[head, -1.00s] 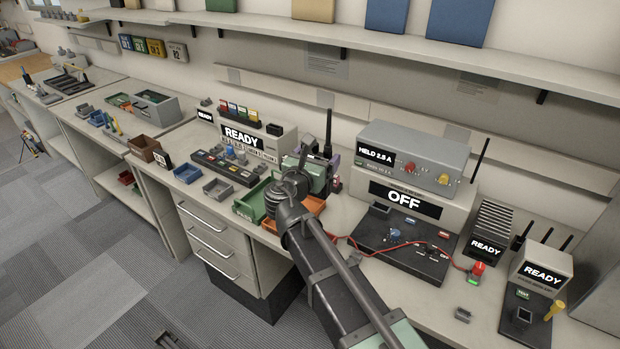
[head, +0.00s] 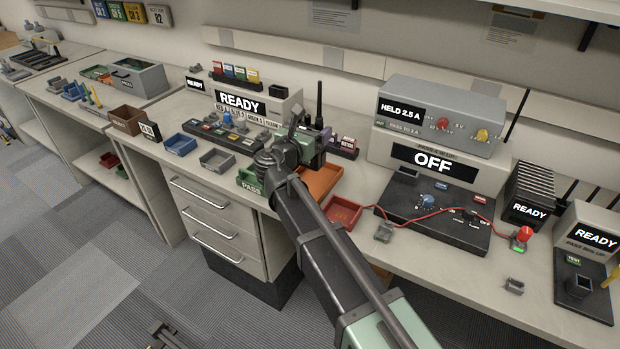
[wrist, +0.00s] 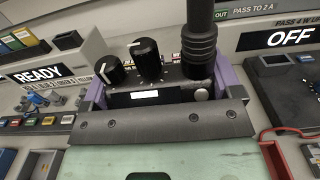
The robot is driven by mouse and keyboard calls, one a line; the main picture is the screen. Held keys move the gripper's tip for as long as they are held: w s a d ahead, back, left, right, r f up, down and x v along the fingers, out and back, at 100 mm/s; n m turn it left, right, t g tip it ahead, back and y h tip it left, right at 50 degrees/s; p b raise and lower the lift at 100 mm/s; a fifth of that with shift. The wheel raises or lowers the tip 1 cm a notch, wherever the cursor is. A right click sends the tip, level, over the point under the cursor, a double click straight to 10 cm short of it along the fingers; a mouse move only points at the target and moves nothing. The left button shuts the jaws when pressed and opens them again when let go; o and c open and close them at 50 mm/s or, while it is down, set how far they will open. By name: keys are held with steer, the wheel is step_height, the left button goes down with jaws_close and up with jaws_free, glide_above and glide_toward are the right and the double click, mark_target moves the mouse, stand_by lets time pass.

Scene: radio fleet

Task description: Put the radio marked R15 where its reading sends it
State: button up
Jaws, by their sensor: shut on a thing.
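My gripper (head: 307,148) is shut on a radio. In the wrist view the radio (wrist: 150,97) has purple sides, two black knobs, a small lit display and a thick black antenna; no R15 mark is legible. In the head view its antenna (head: 319,105) stands upright, and my gripper hides most of its body. The tester (head: 436,115) reads "HELD 2.5 A" with "PASS TO 2 A" below, and its lower screen says OFF. A green PASS tray (head: 246,181), an orange tray (head: 333,172) and a red tray (head: 356,208) lie near my gripper.
A READY unit (head: 275,108) stands at the back left, with blue (head: 180,145) and grey (head: 217,160) trays in front. A red cable (head: 400,222) crosses the tester's black base. A charger rack (head: 530,190) and another READY unit (head: 594,228) stand at right.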

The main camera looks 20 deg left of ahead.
step_height(320, 180, down, 8)
steer(key=b, duration=0.5)
steer(key=shift+a+f+b, duration=0.1)
steer(key=shift+b, duration=0.3)
steer(key=shift+r, duration=0.25)
steer(key=shift+f, duration=0.15)
steer(key=o, duration=1)
steer(key=v, duration=1.2)
